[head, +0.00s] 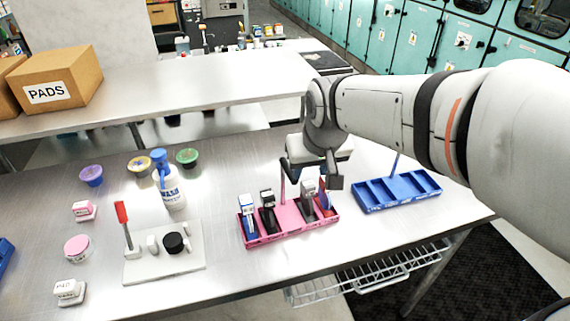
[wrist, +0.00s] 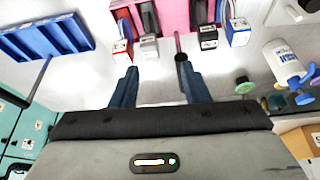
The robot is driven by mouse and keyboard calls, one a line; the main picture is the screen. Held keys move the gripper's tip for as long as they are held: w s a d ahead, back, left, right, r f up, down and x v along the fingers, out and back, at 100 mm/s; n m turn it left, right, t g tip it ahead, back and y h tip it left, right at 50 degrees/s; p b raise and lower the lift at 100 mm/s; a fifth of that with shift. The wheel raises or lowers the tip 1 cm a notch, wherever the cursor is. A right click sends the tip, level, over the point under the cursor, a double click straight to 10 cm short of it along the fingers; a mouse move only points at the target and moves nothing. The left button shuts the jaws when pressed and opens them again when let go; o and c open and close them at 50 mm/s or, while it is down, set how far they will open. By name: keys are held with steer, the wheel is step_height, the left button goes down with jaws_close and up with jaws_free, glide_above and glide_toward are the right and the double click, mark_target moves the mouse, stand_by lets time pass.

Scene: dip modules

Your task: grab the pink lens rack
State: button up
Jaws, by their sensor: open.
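The pink lens rack (head: 288,216) stands on the steel table in the head view, with a thin upright pink post. Several small modules stand in its compartments: blue, black, grey and red ones. The rack also shows at the top of the wrist view (wrist: 175,14), partly cut off. My gripper (head: 312,173) is above the rack's back side, open and empty. In the wrist view its two fingers (wrist: 158,80) are spread apart. The dark-tipped post (wrist: 179,45) appears beyond and between them, nearer the right finger. No contact with the rack shows.
A blue rack (head: 398,193) stands to the right with its own post. A white bottle with a blue top (head: 170,188) and a pale fixture board (head: 165,262) are to the left. Small tubs and blocks lie farther left. The table front is clear.

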mark_target(287, 172)
steer(key=shift+n, duration=0.4)
steer(key=w+a, duration=0.2)
steer(key=a, duration=0.1)
steer(key=w+a, duration=0.1)
steer(key=shift+w+a+f, duration=0.15)
steer(key=shift+w+f, duration=0.05)
steer(key=shift+f, duration=0.15)
steer(key=p+x, duration=0.1)
steer(key=x, duration=0.6)
steer(key=shift+w, duration=0.2)
steer(key=shift+r, duration=0.1)
jaws_close()
